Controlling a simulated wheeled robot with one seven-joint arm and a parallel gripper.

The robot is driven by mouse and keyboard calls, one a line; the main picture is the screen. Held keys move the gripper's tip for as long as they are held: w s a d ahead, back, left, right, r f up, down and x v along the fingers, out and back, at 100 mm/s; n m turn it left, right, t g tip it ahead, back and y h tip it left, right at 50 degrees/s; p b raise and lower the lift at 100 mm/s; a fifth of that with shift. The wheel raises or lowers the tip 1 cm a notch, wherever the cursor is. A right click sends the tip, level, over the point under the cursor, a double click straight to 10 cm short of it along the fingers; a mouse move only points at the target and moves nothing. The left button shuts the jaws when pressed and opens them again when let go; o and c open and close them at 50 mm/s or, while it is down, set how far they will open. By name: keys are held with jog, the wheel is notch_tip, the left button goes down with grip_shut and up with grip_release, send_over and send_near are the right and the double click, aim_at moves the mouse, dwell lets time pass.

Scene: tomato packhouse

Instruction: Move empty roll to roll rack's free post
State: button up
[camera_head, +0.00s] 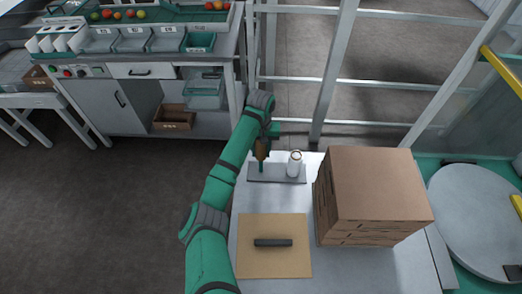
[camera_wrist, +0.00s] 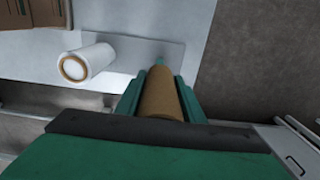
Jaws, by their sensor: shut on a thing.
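The empty roll, a bare brown tube (camera_head: 262,149), is held upright by my gripper (camera_head: 264,140). In the wrist view my gripper (camera_wrist: 158,88) has its green fingers on both sides of the brown tube (camera_wrist: 160,98). The roll rack is a grey plate (camera_head: 279,180) on the white table. Its left post (camera_head: 261,168) is green and shows just below the tube. I cannot tell whether the tube's lower end is around the post or above it. A white full roll (camera_head: 295,165) stands on the right of the rack; it also shows in the wrist view (camera_wrist: 85,64).
A stack of brown cardboard (camera_head: 373,190) stands right of the rack. A tan board (camera_head: 252,262) with a dark bar (camera_head: 273,243) lies in front. A metal frame (camera_head: 323,95) rises behind the table. A round grey turntable (camera_head: 480,220) is at the far right.

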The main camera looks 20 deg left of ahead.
aim_at(261, 161)
jog(key=shift+d+f, duration=0.1)
jog(key=shift+f, duration=1.9)
jog(key=shift+f, duration=0.15)
jog(key=shift+f, duration=1.6)
jog(key=shift+f, duration=0.2)
